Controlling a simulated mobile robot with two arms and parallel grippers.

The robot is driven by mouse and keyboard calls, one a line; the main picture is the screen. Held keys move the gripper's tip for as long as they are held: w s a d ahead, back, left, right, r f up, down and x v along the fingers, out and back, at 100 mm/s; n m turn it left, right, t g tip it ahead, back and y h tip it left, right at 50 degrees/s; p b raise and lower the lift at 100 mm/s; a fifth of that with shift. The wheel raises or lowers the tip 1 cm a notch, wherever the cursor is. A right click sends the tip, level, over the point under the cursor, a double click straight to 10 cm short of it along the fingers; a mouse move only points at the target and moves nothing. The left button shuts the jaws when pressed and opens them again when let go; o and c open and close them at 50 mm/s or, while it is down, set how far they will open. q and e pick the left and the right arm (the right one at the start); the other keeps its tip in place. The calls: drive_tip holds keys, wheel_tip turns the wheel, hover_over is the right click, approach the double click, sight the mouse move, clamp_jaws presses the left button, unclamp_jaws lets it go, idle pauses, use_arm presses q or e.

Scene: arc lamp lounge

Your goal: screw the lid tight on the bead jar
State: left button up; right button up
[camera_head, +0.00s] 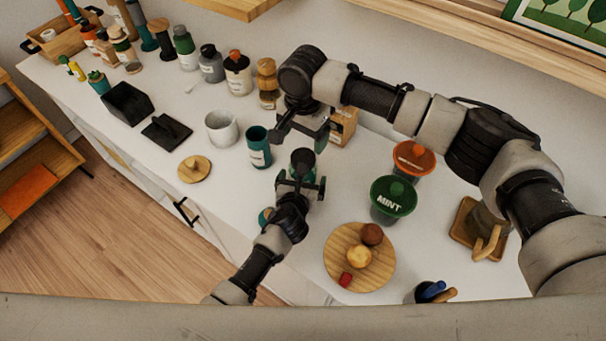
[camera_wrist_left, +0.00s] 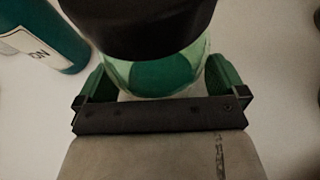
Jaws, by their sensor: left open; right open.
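The bead jar (camera_head: 302,170) is a small clear jar with green showing inside, standing on the white counter. A dark round lid (camera_head: 303,157) sits on its top; the left wrist view shows the lid (camera_wrist_left: 140,25) large above the glass (camera_wrist_left: 160,75). How tightly the lid sits cannot be seen. My left gripper (camera_head: 300,188) is open at the jar's near side, its green-padded fingers on either side of the glass (camera_wrist_left: 160,88). My right gripper (camera_head: 301,134) is open and empty, just beyond and above the lid in the head view.
A teal labelled canister (camera_head: 258,150) stands close left of the jar.

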use_arm(q)
drive_tip(key=c, duration=1.8)
use_arm(e)
drive_tip(key=shift+n, duration=0.3)
drive_tip(key=n, duration=0.7)
drive_tip(key=shift+w, duration=0.1)
drive_tip(key=n, duration=0.8)
drive_tip(key=shift+n, duration=0.3)
drive_tip(key=n, duration=0.6)
drive_tip(key=shift+w, duration=0.1)
drive_tip(key=n, duration=0.4)
drive_tip(key=shift+n, duration=0.4)
drive_tip(key=n, duration=0.9)
drive_tip(key=shift+s, duration=0.2)
